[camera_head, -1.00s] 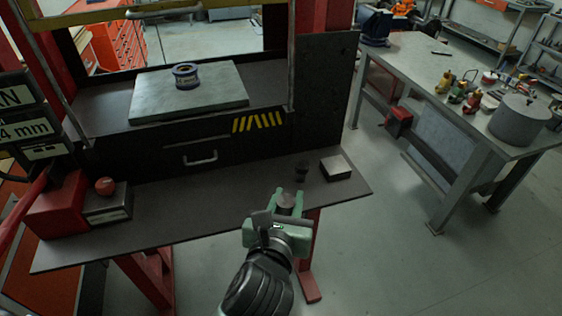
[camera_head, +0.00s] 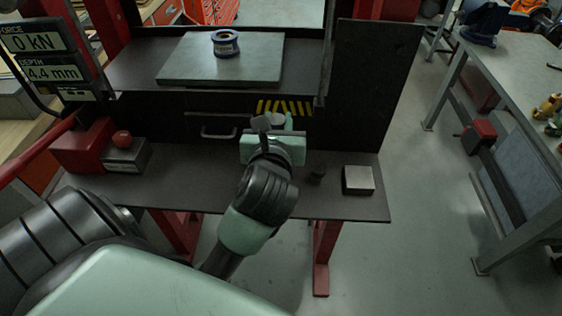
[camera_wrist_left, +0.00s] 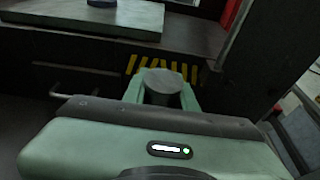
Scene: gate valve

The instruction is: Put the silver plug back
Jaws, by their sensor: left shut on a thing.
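My left gripper (camera_head: 276,122) is above the dark shelf, in front of the press's black front panel. It is shut on a short grey cylinder, the silver plug (camera_head: 274,118). In the left wrist view, the plug's flat grey top (camera_wrist_left: 163,77) shows between the two pale green fingers; its lower part is hidden by the gripper body. A blue ring-shaped part with a lighter middle (camera_head: 226,44) stands on the grey press plate (camera_head: 185,72), beyond the gripper. My right gripper is not in view.
On the shelf (camera_head: 185,190), right of the gripper, are a small dark cylinder (camera_head: 317,173) and a silver-topped block (camera_head: 359,179). At left are a red box (camera_head: 85,147) and a box with a red ball-shaped knob (camera_head: 122,138). A workbench (camera_head: 510,90) stands at far right.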

